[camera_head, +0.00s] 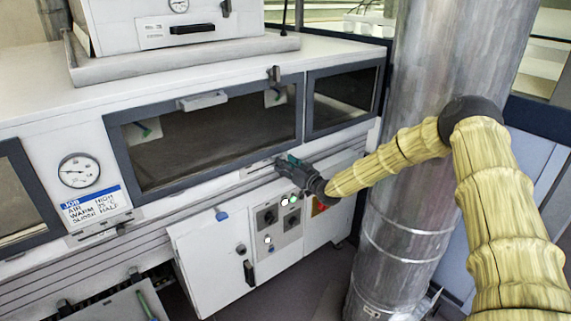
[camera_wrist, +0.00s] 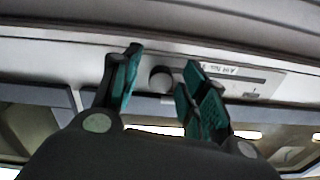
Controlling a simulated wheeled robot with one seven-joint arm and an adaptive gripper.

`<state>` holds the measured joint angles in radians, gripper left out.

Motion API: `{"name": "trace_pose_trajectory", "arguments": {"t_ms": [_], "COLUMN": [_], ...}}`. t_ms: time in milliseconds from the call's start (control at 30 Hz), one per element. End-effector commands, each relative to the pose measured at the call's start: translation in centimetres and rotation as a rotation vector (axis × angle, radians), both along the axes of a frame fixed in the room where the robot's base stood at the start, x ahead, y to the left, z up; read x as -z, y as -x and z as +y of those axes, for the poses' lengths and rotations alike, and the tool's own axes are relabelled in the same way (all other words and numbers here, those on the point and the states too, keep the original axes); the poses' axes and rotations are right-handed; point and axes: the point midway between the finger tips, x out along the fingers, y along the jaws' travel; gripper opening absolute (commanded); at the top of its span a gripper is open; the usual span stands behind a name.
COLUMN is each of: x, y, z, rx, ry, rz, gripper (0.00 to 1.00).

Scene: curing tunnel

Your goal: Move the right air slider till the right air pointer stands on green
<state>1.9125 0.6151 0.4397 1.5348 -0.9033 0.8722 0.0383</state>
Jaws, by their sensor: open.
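My gripper (camera_head: 287,164) is at the rail below the oven's long window in the head view. In the wrist view my gripper (camera_wrist: 161,60) is open, with a teal finger on each side of a round dark knob (camera_wrist: 161,79). The knob sits on a pale slider plate (camera_wrist: 238,72) with small lettering and a slot. I cannot tell whether either finger touches it. In the head view my gripper hides this knob. No pointer that I can identify as the right air pointer shows. A round dial (camera_head: 79,171) is on the left of the front panel.
A job card (camera_head: 95,205) hangs under the left dial, above another slider plate (camera_head: 118,229). A window handle (camera_head: 203,100) juts out above my gripper. A control box (camera_head: 235,250) with switches is below. A large metal duct (camera_head: 400,170) stands right, behind my arm.

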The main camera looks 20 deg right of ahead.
Motion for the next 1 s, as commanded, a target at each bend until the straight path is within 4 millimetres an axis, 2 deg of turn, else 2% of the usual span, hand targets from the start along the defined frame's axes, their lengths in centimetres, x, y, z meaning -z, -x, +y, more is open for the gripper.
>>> {"name": "trace_pose_trajectory", "arguments": {"t_ms": [367, 600, 633, 833, 1000], "x": [0.1, 0.1, 0.1, 0.1, 0.1], "y": [-0.4, -0.4, -0.4, -0.3, 0.3], "z": [0.2, 0.1, 0.1, 0.3, 2.1], "rx": [0.000, 0.001, 0.001, 0.001, -0.002], "ry": [0.000, 0.000, 0.000, 0.000, -0.001], "rz": [0.001, 0.000, 0.000, 0.000, -0.001], "gripper": [0.43, 0.01, 0.00, 0.00, 0.00]}}
